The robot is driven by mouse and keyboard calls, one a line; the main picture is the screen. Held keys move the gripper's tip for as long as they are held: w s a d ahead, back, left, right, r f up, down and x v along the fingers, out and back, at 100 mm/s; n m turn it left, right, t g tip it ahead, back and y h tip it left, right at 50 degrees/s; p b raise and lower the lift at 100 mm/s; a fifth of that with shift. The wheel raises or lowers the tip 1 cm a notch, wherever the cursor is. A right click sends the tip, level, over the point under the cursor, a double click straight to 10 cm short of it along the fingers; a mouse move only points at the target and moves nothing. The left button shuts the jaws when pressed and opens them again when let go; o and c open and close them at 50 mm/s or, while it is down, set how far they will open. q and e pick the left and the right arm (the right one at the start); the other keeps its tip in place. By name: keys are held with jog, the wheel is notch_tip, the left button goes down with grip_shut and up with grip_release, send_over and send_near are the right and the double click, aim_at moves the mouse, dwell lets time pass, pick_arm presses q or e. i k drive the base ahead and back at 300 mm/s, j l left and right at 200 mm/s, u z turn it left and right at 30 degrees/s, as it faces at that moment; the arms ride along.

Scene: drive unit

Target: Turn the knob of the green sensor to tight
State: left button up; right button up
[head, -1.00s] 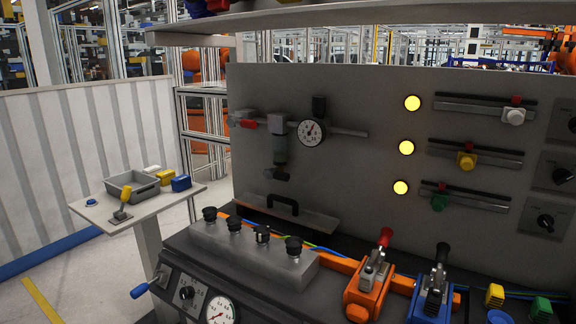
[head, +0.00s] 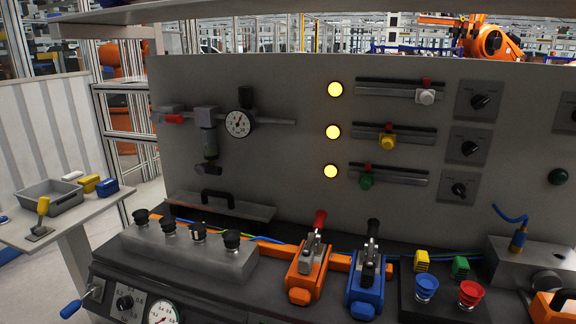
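The green sensor (head: 366,181) sits on the lowest of three dark rails on the grey upright panel, near that rail's left end. A small red part (head: 368,167) shows just above it; whether this is its knob, and how far it is turned, is too small to tell. A yellow sensor (head: 388,140) is on the middle rail and a white sensor (head: 427,97) on the top rail. Neither of my grippers is in view.
Lit yellow lamps (head: 331,171) stand left of the rails, black rotary switches (head: 459,190) right. A side table (head: 80,221) stands left.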

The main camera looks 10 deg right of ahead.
aim_at(458, 188)
jog(key=z, duration=1.45)
